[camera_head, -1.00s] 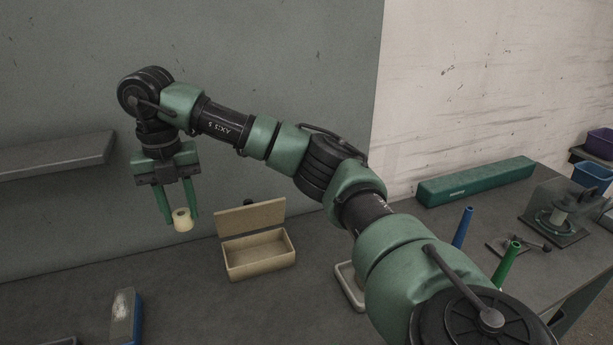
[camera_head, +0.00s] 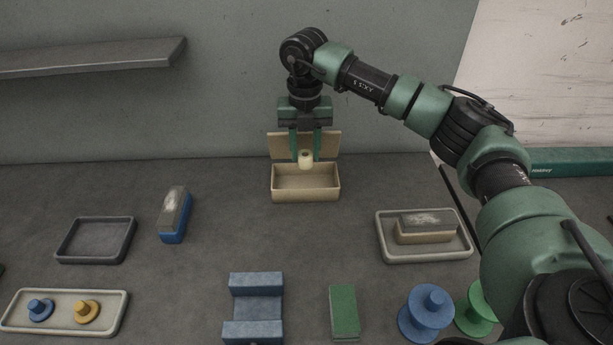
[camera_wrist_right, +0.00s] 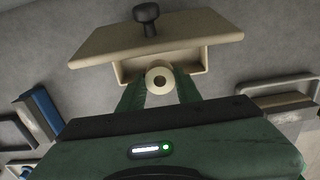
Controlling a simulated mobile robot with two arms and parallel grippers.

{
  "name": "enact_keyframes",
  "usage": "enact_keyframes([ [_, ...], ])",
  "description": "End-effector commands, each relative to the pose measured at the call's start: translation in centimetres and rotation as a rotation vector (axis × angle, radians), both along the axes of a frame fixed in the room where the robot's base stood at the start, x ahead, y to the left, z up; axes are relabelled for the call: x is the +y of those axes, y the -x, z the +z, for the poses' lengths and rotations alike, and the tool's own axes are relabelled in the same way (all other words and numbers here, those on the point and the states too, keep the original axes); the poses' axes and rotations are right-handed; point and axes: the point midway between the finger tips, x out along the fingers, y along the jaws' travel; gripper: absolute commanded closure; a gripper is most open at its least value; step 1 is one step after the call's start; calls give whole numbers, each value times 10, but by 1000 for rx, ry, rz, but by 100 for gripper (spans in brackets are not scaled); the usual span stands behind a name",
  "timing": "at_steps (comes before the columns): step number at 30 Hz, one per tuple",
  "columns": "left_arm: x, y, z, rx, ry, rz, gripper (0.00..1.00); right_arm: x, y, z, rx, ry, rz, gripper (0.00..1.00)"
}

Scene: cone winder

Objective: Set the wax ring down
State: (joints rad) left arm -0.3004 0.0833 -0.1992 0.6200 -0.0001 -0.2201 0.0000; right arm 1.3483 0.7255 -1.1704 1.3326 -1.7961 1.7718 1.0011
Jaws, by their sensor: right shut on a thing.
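The wax ring (camera_head: 305,159) is a small cream ring with a hole through it. My right gripper (camera_head: 305,156) is shut on it, one green finger on each side. It is held in front of the raised lid of an open tan box (camera_head: 305,196), over the box in the picture; its exact height above the box is hard to tell. In the right wrist view the ring (camera_wrist_right: 160,80) sits between the fingertips, with the box (camera_wrist_right: 128,66) and its lid (camera_wrist_right: 160,36) with a dark knob behind it. My left gripper is not in view.
A blue block with a grey top (camera_head: 174,214) and an empty dark tray (camera_head: 64,240) lie left. A pale tray (camera_head: 460,252) holding a block lies right. A blue cradle (camera_head: 254,305), green block (camera_head: 343,312) and spools (camera_head: 425,325) stand in front. Bench between is clear.

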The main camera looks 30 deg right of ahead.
Motion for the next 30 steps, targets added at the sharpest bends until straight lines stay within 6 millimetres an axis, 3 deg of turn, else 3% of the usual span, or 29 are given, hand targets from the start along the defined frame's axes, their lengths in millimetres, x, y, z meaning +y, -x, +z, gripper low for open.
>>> enact_keyframes([
  [6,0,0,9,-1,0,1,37,0,1,-42,2,0,0,100],
  [14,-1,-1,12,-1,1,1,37,0,1,-62,3,1,0,100],
  [19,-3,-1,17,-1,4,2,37,1,1,-88,3,0,0,100],
  [30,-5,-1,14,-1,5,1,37,0,0,-96,0,0,1,100],
])
